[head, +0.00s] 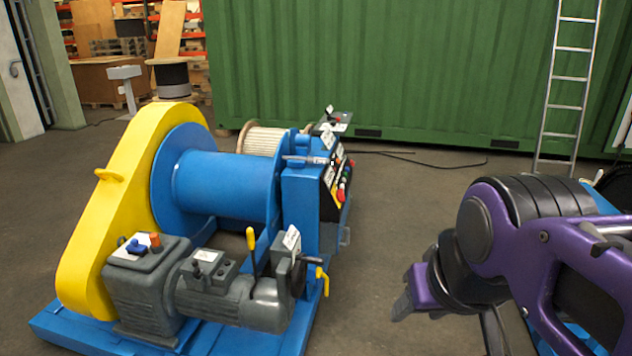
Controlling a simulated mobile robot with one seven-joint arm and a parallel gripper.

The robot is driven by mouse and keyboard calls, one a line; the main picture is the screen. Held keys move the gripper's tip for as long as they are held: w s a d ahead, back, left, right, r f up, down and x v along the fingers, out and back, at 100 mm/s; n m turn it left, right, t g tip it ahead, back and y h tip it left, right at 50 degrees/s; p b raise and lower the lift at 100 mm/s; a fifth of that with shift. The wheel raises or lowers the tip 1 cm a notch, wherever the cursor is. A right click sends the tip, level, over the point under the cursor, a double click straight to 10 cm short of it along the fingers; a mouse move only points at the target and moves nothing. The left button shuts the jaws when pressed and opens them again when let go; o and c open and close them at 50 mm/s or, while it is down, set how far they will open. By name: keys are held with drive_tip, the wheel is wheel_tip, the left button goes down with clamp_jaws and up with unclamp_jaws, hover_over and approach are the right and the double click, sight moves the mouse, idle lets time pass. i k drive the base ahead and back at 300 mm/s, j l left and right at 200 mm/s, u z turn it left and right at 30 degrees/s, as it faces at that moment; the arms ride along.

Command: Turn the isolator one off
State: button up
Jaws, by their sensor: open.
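A blue winch with a large drum (225,187) and a yellow chain guard (110,215) stands left of centre. On the right end of its frame is a control panel (335,185) with red, yellow and green controls, seen at a steep angle. Small white labels hang on the machine, too small to read. I cannot tell which control is isolator one or how it is set. My gripper (440,318) is at the lower right, open and apart from the winch, with floor between them. Part of it is cut off or hidden by my purple arm.
A grey motor and gearbox (225,290) with a yellow-knobbed lever (252,242) and a yellow handle (322,278) sit at the winch's front. A green container (400,70) and a ladder (566,100) stand behind. A dark cable (440,160) lies on the floor.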

sight(340, 195)
drive_tip(key=i+l, duration=0.1)
drive_tip(key=i+l+u, duration=0.1)
drive_tip(key=l, duration=0.2)
drive_tip(key=i+l+u, duration=0.3)
drive_tip(key=i+l, duration=0.55)
drive_tip(key=i, duration=0.3)
drive_tip(key=i+l+u, duration=0.3)
drive_tip(key=i+l, duration=0.75)
drive_tip(key=u, duration=0.35)
drive_tip(key=i+l+z, duration=0.15)
drive_tip(key=l, duration=0.15)
drive_tip(key=i+l+z, duration=0.1)
drive_tip(key=i+l, duration=0.1)
drive_tip(key=l, duration=0.05)
